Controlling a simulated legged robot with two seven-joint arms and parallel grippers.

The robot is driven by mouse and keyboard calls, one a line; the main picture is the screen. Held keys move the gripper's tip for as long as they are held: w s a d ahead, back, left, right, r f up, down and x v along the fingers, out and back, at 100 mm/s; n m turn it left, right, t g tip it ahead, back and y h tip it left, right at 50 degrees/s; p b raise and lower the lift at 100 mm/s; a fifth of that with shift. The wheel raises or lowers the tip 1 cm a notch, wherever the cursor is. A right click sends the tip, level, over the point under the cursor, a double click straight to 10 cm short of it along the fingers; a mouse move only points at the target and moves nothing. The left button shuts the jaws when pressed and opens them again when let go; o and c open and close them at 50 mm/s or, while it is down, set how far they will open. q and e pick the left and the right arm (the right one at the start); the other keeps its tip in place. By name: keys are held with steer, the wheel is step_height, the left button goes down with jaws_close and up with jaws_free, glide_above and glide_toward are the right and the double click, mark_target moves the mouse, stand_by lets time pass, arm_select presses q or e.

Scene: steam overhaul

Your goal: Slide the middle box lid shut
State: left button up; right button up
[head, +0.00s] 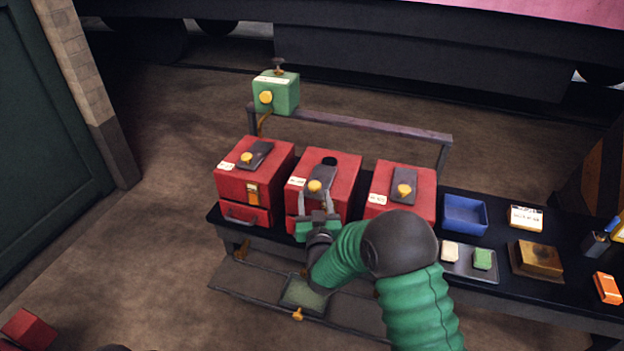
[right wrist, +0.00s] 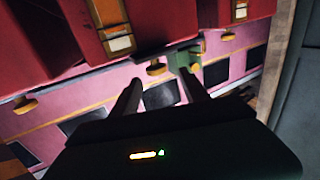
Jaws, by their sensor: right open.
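Three red boxes stand in a row on a black bench. The middle box (head: 343,203) has a dark sliding lid (head: 322,174) with a yellow knob (head: 315,186). The lid sits toward the front, and a round dark hole (head: 329,160) shows open behind it. My right gripper (head: 317,196) is open at the front of the middle box, its fingers apart. My left gripper is not in view.
The left box (head: 230,187) and right box (head: 425,182) stand close on both sides, with similar knobbed lids. A green box (head: 286,94) stands behind on a rail (head: 370,127). A blue tray (head: 465,216) and small items lie to the right.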

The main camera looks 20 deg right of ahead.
mark_target(314, 178)
steer(key=x, duration=0.8)
steer(key=shift+w+d+f, duration=0.1)
steer(key=shift+w+d, duration=0.25)
steer(key=shift+d, duration=0.05)
steer(key=shift+w+a, duration=0.2)
steer(key=shift+w, duration=0.05)
steer(key=shift+c, duration=0.4)
steer(key=shift+d, duration=0.2)
steer(key=c, duration=0.5)
jaws_close()
steer(key=shift+s+a, duration=0.1)
